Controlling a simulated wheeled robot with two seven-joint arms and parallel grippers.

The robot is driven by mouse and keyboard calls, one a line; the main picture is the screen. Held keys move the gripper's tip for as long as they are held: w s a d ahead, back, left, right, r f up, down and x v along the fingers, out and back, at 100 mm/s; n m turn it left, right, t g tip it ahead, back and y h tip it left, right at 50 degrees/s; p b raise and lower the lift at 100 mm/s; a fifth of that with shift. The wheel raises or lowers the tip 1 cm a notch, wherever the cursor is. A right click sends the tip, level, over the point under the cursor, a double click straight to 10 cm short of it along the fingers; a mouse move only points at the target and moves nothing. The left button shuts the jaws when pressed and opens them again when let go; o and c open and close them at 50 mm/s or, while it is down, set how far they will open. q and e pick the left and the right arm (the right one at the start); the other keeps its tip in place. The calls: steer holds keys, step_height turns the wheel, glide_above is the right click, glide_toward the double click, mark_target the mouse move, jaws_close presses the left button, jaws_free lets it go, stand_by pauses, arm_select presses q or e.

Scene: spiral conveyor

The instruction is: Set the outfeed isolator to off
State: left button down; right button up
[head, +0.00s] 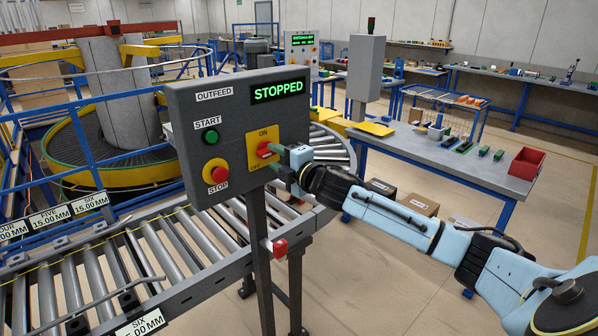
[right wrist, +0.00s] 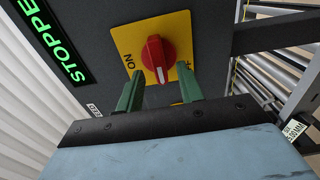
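The outfeed isolator is a red rotary knob (head: 264,150) on a yellow plate marked ON at the top and OFF at the bottom. It is on the grey OUTFEED panel (head: 185,130). In the right wrist view the knob (right wrist: 156,56) has a white mark on its lower end, between the ON and OFF labels; OFF is partly hidden by a finger. My right gripper (right wrist: 161,84) is open, its green fingers spread either side of the knob's lower end, with visible gaps. In the head view the right gripper (head: 276,163) is at the knob's right. My left gripper is not in view.
The panel's display (head: 278,91) reads STOPPED in green. A green START button (head: 210,137) and red STOP button (head: 217,173) are to the knob's left. A roller conveyor (head: 150,250) runs below and behind the panel. A workbench (head: 440,160) stands at the right.

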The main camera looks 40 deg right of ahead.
steer(key=s+b, duration=0.3)
steer(key=s, duration=0.8)
steer(key=shift+s+d, duration=0.35)
steer(key=shift+d, duration=0.1)
